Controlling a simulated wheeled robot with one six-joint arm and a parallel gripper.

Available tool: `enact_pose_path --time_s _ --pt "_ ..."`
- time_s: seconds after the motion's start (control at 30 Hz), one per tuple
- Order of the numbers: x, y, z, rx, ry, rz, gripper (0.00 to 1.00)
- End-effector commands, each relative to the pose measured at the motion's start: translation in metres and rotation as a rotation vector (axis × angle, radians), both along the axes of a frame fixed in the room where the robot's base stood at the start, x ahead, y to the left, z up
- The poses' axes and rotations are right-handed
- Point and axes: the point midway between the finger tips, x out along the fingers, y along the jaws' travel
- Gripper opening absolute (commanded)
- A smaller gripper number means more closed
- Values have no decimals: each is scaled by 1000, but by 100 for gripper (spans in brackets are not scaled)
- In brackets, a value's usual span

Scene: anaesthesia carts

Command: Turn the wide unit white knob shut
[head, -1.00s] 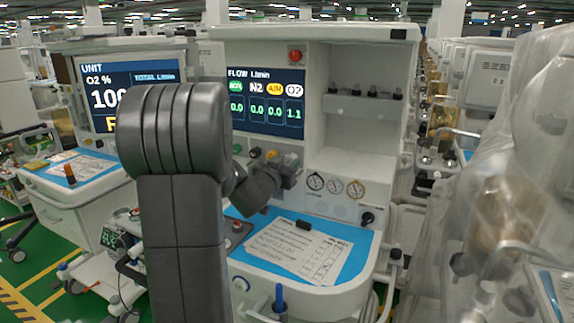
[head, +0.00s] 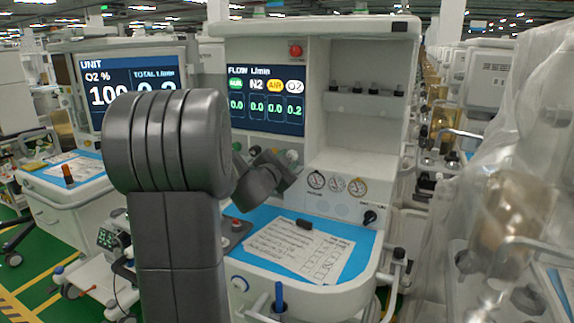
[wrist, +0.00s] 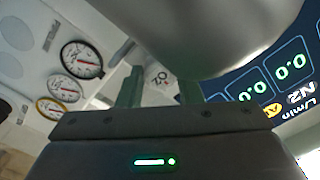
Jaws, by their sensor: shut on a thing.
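The wide unit (head: 360,55) stands ahead with its flow display (head: 267,100), which reads 0.0, 0.0, 0.0 and 0.2 under O2. The white knob (head: 292,155) is at the right end of the knob row below that display, largely hidden by my gripper (head: 289,170) in the head view. In the wrist view the white knob (wrist: 158,77), marked O2, sits between the two fingers of my gripper (wrist: 160,88). The gripper is shut on it. A large grey rounded shape covers the upper middle of that view.
Round pressure gauges (head: 337,184) are right of the knobs. A blue worktop (head: 345,262) with a paper sheet (head: 300,247) lies below. Another screen (head: 125,85) stands left. A plastic-draped machine (head: 510,200) borders the right side.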

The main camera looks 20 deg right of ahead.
Motion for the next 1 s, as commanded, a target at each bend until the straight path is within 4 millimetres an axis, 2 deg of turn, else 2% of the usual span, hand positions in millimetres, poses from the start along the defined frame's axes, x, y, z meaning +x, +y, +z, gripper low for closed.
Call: enact_pose_path --time_s 0.7,0.73,0.8,1.0 --pt "0 0 -1 52 -58 1 10" --pt "0 0 -1 52 -58 1 38" --pt "0 0 -1 51 -58 0 52" --pt "0 0 0 51 -58 0 54"
